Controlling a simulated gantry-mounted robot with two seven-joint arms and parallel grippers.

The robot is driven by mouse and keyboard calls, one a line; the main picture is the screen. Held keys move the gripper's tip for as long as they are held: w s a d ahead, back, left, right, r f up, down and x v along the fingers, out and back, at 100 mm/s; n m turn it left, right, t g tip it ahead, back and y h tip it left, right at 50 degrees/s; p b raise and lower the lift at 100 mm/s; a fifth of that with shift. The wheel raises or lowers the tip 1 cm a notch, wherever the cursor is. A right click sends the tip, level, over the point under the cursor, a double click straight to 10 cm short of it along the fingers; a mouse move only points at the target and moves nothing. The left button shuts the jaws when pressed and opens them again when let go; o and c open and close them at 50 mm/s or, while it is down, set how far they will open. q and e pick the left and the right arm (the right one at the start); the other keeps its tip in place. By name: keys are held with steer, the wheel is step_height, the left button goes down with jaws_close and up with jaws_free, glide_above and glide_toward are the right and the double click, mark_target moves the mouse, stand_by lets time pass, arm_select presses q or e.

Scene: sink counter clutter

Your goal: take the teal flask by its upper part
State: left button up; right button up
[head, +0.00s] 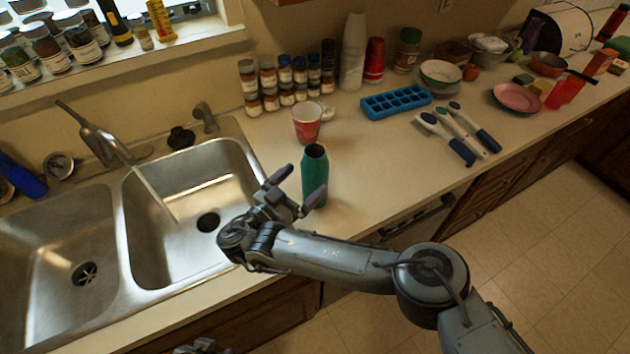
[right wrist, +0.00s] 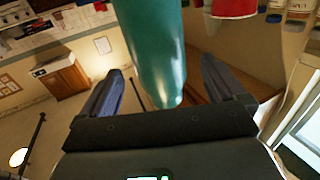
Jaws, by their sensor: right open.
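The teal flask (head: 315,168) stands upright on the counter, right of the sink, with a dark top. My right gripper (head: 298,186) is open at the flask's near left side, one finger to its left and the other in front of its lower part. In the right wrist view the flask (right wrist: 155,45) lies between the directions of the two open fingers (right wrist: 163,82), with a gap on each side. I cannot tell how deep it sits between them. A small dark part of my left gripper (head: 203,347) shows at the bottom edge; its fingers are hidden.
A red cup (head: 307,122) stands close behind the flask. The double sink (head: 190,225) is on the left. Counter right of the flask is clear.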

mark_target(315, 169)
steer(key=x, duration=0.2)
steer(key=p+x, duration=0.1)
steer(key=x, duration=0.1)
steer(key=shift+w+d+r, duration=0.15)
steer(key=shift+d+r, duration=0.1)
steer(key=shift+w+d+f, duration=0.1)
steer(key=shift+w+d, duration=0.15)
steer(key=shift+w, duration=0.1)
steer(key=shift+c, duration=0.5)
steer(key=c, duration=1)
